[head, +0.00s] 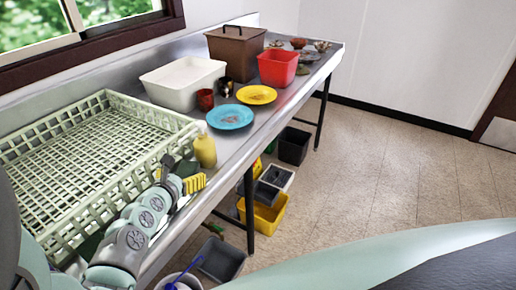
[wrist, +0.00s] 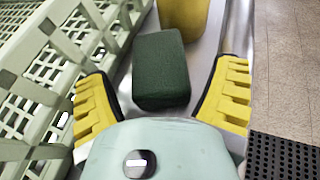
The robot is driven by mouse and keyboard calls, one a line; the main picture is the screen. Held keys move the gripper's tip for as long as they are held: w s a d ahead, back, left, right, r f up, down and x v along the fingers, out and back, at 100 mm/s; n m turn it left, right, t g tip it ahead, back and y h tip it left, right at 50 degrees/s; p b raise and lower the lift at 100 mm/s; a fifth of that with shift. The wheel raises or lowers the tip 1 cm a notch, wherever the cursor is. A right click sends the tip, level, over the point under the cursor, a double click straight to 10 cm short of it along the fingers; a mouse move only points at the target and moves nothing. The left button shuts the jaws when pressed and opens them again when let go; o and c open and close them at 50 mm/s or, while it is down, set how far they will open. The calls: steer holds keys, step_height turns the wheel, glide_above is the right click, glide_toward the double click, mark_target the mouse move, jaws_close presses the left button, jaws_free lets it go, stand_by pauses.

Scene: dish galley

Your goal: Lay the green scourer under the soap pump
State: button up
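The green scourer (wrist: 160,70), a dark green block, lies flat on the steel counter in the wrist view, just in front of the soap pump's base. In the head view it is partly hidden behind my gripper (head: 184,177). The yellow soap pump (head: 205,150) stands upright on the counter beside the rack; its lower part shows at the top of the wrist view (wrist: 186,15). My gripper (wrist: 160,90) is open, its yellow-padded fingers wide apart on either side of the scourer's near end. No contact with the scourer shows.
A pale green dish rack (head: 178,124) stands close on the left. A blue plate (head: 230,117), a yellow plate (head: 256,95), a white tub (head: 184,82) and a red cup (head: 205,99) stand beyond the pump. The counter's front edge runs close on the right.

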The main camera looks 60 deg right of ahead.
steer(key=shift+o, duration=0.2)
steer(key=shift+a+r, duration=0.15)
steer(key=shift+r, duration=0.15)
steer(key=p+v, duration=0.1)
steer(key=v, duration=0.9)
steer(key=shift+w+a+f+p, duration=0.1)
steer(key=shift+p, duration=0.25)
steer(key=shift+v, duration=0.8)
